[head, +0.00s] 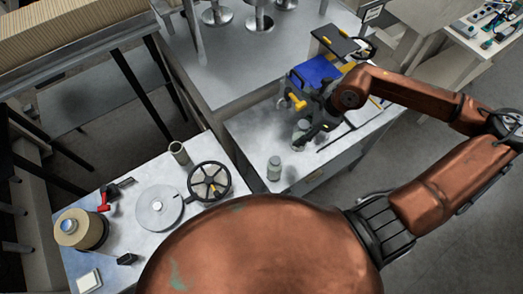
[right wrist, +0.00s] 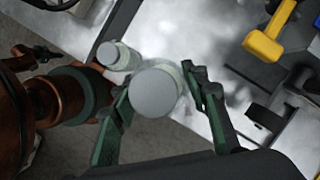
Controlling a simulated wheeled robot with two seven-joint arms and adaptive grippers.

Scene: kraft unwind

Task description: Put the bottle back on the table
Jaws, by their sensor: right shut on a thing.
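A pale grey bottle with a round flat top (right wrist: 155,92) stands between the two green-black fingers of my right gripper in the right wrist view. In the head view the same bottle (head: 299,129) is partly covered by my right gripper (head: 308,134), which is shut on it. The bottle looks about upright over the light grey table (head: 240,130). I cannot tell whether its base touches the table. A second, similar bottle (head: 274,168) stands nearby on the table, close to the front edge. It also shows in the right wrist view (right wrist: 117,55).
A blue box (head: 316,70) and yellow items, including a yellow hammer-like piece (right wrist: 268,40), lie beyond the right gripper. A lower-left table holds a spoked reel (head: 209,182), a grey disc (head: 158,207) and a tan roll (head: 80,230). Clear table lies left of the held bottle.

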